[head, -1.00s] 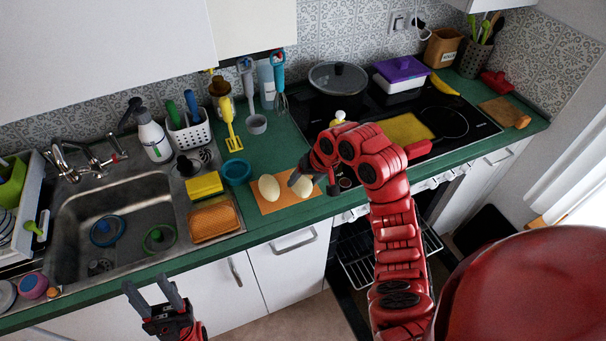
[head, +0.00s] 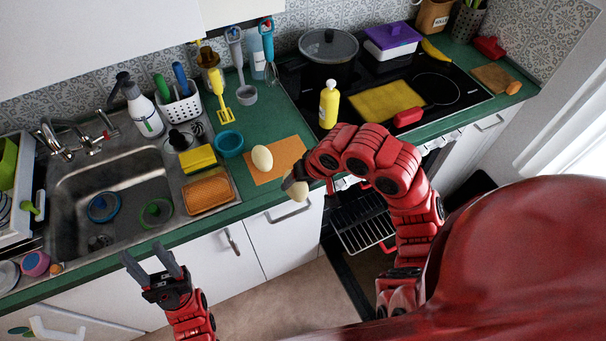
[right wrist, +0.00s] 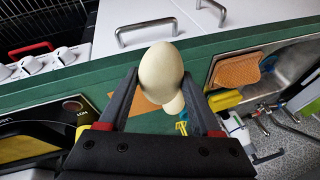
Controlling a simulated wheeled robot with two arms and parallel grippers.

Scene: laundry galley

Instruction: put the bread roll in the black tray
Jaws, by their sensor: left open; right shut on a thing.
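My right gripper (head: 291,184) is shut on a cream, egg-shaped bread roll (right wrist: 160,72), held over the counter's front edge. In the head view the held roll (head: 298,193) is partly covered by the gripper. A second, similar roll (head: 262,158) rests on the orange board (head: 288,150). My left gripper (head: 153,264) is open and empty, in front of the cabinets below the sink. A dark flat shape (head: 468,188) low at the right, partly hidden by my body, may be the black tray; I cannot tell.
The sink (head: 110,205) is left of the board, with a yellow sponge (head: 198,159) and a blue bowl (head: 229,143) between. A yellow bottle (head: 329,105) and a pot (head: 328,60) stand at the hob. An oven rack (head: 362,222) is below the counter.

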